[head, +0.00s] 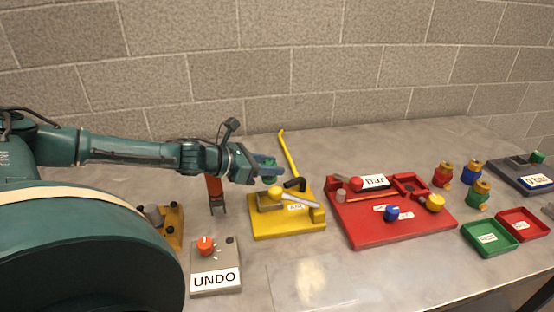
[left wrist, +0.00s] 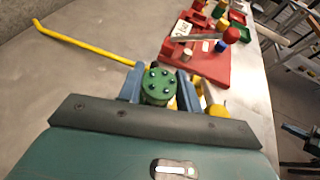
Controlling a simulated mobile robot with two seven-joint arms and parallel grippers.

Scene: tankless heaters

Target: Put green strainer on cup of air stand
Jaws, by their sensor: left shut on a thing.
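My left gripper (head: 262,172) is shut on a round green piece that appears to be the green strainer (left wrist: 158,86). In the left wrist view its top shows small dark studs, with a blue finger on each side. In the head view it is held above the back of the yellow stand (head: 262,228), whose small label seems to read "Air". My right gripper is not in view.
A red board (head: 375,232) with knobs stands to the right. Beyond it are several coloured bottle-like pieces, a green tray (head: 490,250) and a red tray (head: 537,229). An UNDO box (head: 216,258) stands front left. A yellow bent rod (head: 288,155) rises behind the stand.

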